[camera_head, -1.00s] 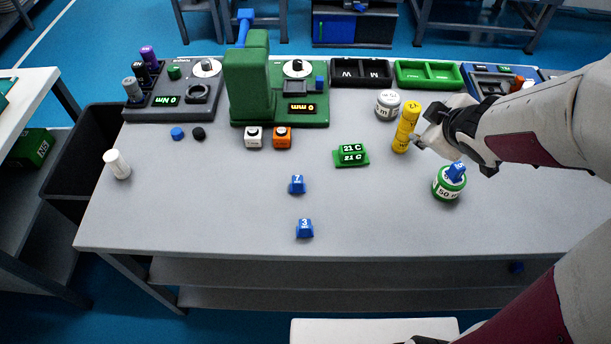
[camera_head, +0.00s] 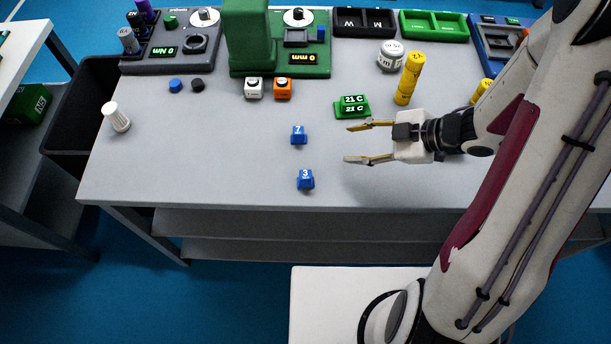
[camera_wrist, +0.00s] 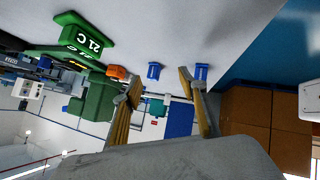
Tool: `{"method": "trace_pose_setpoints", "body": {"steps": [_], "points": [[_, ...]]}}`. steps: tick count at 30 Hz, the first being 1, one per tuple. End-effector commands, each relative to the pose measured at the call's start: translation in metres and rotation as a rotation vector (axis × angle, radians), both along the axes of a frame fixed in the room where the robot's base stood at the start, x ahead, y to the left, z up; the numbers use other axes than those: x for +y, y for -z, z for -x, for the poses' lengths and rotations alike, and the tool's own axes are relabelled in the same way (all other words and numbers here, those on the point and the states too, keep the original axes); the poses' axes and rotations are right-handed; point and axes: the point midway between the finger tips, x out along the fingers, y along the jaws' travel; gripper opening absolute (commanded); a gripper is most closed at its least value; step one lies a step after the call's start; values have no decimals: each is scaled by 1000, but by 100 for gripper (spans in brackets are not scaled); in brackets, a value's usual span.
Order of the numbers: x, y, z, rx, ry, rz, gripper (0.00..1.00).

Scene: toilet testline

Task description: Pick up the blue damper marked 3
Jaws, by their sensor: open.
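The blue damper marked 3 (camera_head: 306,180) stands on the grey table near its front edge. A second blue damper, marked 7 (camera_head: 299,135), stands behind it. My gripper (camera_head: 357,143) is open and empty, to the right of both dampers, with its fingers pointing left. In the wrist view my gripper's fingers (camera_wrist: 195,103) are spread apart. Two small blue pieces show beyond them, one near the right finger (camera_wrist: 201,72) and one further left (camera_wrist: 154,71); their numbers cannot be read there.
A green 21 C block (camera_head: 352,107) stands behind my gripper. White (camera_head: 254,88) and orange (camera_head: 283,89) cubes are further back. A yellow cylinder (camera_head: 409,78) stands behind my gripper.

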Motion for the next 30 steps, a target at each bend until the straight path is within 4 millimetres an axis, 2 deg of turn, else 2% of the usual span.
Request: {"method": "trace_pose_setpoints", "body": {"steps": [6,11,16,30], "points": [[22,8,42,65,-137,-156,42],[29,7,61,90,-193,-227,42],[31,6,66,96,-210,-249,42],[38,9,66,97,-211,-248,42]]}}
